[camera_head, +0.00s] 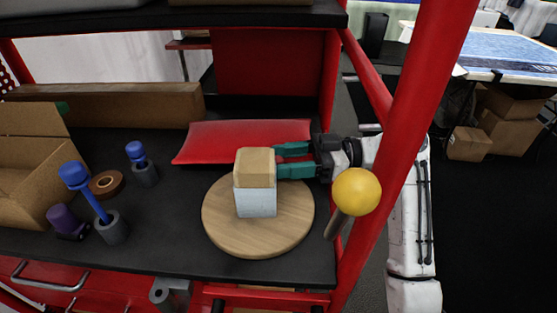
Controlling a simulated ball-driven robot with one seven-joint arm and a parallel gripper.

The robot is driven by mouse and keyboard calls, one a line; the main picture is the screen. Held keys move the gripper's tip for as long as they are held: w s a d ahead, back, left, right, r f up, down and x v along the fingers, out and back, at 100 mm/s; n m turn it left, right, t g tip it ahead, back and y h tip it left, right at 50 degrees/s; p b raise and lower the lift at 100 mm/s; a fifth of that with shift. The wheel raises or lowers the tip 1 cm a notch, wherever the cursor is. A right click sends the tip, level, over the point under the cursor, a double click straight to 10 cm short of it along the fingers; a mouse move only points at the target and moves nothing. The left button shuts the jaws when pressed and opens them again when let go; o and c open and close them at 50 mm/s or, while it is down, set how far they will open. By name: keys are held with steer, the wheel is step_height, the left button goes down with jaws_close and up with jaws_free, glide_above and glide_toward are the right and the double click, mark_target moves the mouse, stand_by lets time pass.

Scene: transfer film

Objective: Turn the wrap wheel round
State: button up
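The wrap wheel (292,221) is a round, light wooden disc lying flat on the black shelf. A block (256,202) stands upright on it, with a tan top and a white lower part. My gripper (282,162) reaches in from the right with two teal fingers. The fingers are apart with a gap between them, and nothing shows in the gap. Their tips are close to the block's right side, above the wheel's back right part. I cannot tell whether they touch the block.
A red tray (225,140) lies behind the wheel. A red post (400,130) and a yellow ball (357,191) on a grey rod stand at right. Blue-topped tools (75,175), a brown tape roll (105,184) and an open cardboard box (35,150) are at left.

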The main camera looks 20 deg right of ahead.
steer(key=v, duration=0.9)
steer(key=shift+c, duration=0.5)
